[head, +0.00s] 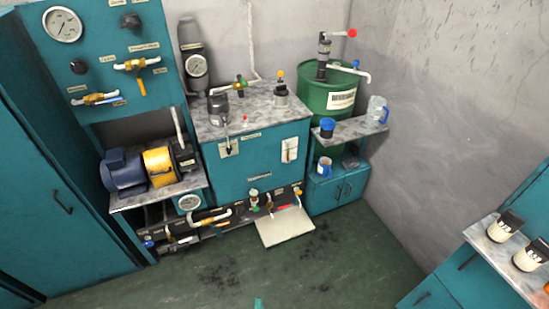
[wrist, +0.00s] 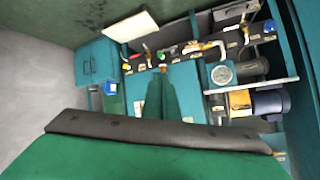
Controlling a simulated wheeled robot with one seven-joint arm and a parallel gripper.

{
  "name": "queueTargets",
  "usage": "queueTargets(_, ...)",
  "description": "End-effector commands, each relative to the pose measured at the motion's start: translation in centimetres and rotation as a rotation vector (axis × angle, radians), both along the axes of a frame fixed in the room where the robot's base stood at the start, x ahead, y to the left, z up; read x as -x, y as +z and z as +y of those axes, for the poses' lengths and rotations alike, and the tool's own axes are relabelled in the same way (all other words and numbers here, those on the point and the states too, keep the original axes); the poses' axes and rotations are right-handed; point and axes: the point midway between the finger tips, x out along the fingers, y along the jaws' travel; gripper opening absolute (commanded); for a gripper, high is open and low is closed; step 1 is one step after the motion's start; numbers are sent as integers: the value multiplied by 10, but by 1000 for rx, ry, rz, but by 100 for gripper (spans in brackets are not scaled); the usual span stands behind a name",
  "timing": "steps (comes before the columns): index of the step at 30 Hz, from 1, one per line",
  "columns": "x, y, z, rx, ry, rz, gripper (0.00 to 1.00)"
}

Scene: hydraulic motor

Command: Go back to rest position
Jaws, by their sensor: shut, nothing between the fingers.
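My gripper (wrist: 161,98) shows in the wrist view as two green fingers, close together and with nothing held between them. A broad green part of mine with a dark edge fills the bottom of that view. In the head view only a small teal tip (head: 258,303) shows at the bottom edge, probably my gripper; the rest of the arm is out of view. The hydraulic motor bench (head: 255,160) stands across the floor, apart from my gripper. It also shows upside down in the wrist view (wrist: 185,77).
A blue and yellow motor (head: 160,168) sits on a shelf at left. A green drum (head: 328,92) stands at the back. A pale open panel (head: 286,228) juts out low. A counter with jars (head: 503,228) is at right. The floor (head: 335,270) between is clear.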

Motion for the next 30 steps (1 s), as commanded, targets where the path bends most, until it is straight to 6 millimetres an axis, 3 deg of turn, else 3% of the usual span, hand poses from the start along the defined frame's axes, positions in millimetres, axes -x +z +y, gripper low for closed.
queueTargets(1, 21, 8, -5, 9, 0, -13, 0)
queueTargets(6, 72, 45, -18, 49, 6, -80, 0)
queueTargets(11, 116, 88, -29, 92, 10, -142, 0)
queueTargets(18, 173, 165, -44, 165, 13, -233, 0)
queueTargets(24, 207, 232, -53, 228, 13, -301, 0)
queueTargets(30, 221, 271, -57, 264, 12, -340, 0)
